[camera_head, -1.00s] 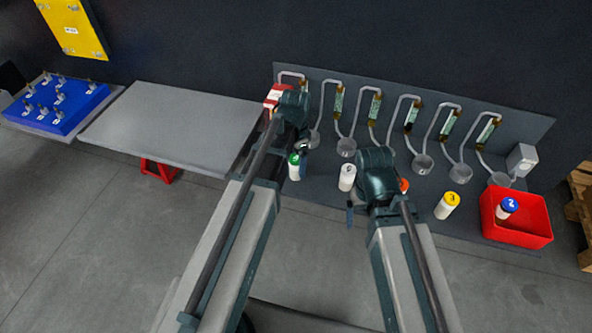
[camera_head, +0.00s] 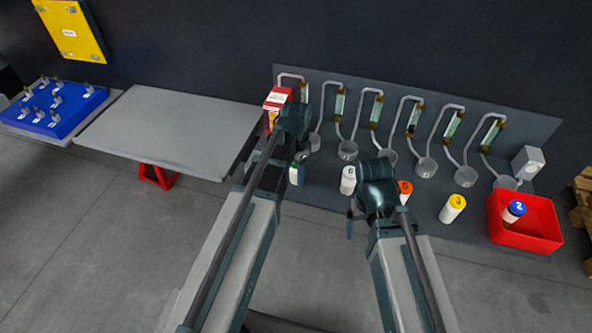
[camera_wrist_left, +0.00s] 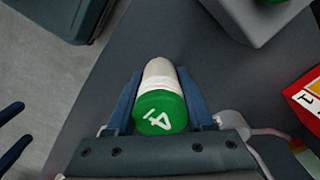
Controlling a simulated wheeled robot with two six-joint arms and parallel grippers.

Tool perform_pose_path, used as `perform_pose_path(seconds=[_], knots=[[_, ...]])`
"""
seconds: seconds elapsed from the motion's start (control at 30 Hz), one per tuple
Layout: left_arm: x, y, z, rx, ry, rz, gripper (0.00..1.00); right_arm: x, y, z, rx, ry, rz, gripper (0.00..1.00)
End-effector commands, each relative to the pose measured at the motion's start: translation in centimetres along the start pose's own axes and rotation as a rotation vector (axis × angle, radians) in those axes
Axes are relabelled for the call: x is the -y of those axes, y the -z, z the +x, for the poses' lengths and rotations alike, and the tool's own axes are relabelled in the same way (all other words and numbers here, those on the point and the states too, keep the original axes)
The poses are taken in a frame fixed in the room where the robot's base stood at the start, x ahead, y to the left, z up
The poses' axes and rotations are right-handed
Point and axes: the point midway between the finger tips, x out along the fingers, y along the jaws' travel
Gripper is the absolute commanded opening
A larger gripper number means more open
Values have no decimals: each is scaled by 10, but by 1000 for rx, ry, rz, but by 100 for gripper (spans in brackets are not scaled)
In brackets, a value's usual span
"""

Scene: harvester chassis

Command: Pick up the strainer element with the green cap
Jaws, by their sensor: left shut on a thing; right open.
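The strainer element with the green cap (camera_wrist_left: 160,112) has a white body and the number 4 on its cap. My left gripper (camera_wrist_left: 163,105) is shut on it, with a blue finger on each side, in the left wrist view. In the head view the arm partly hides this strainer element (camera_head: 294,174), and my left gripper (camera_head: 299,167) is around its upper part. I cannot tell whether it still touches the bench. My right gripper (camera_head: 350,220) is open and empty, partly hidden by its own arm.
White-capped (camera_head: 348,180), orange-capped (camera_head: 405,190) and yellow-capped (camera_head: 453,208) elements stand to the right. A red bin (camera_head: 530,238) holds a blue-capped one (camera_head: 514,211). A red-and-white box (camera_head: 277,99) stands behind my left arm. The grey table (camera_head: 165,130) at left is clear.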

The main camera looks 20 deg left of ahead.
Motion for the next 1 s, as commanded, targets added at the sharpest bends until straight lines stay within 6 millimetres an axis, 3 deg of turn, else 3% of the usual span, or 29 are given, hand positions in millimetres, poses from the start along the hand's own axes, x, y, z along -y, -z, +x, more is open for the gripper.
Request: perform_pose_path(seconds=[0.47, 0.8, 1.0], knots=[[0, 0, -6, 0, 0, 0, 0, -1, 0, -6, 0, 0, 0, 88], [0, 0, -42, 0, 0, 0, 0, -4, -2, -42, 0, 0, 0, 88], [-48, 4, -40, 0, 0, 6, 0, -4, -2, -40, 0, 0, 0, 88]])
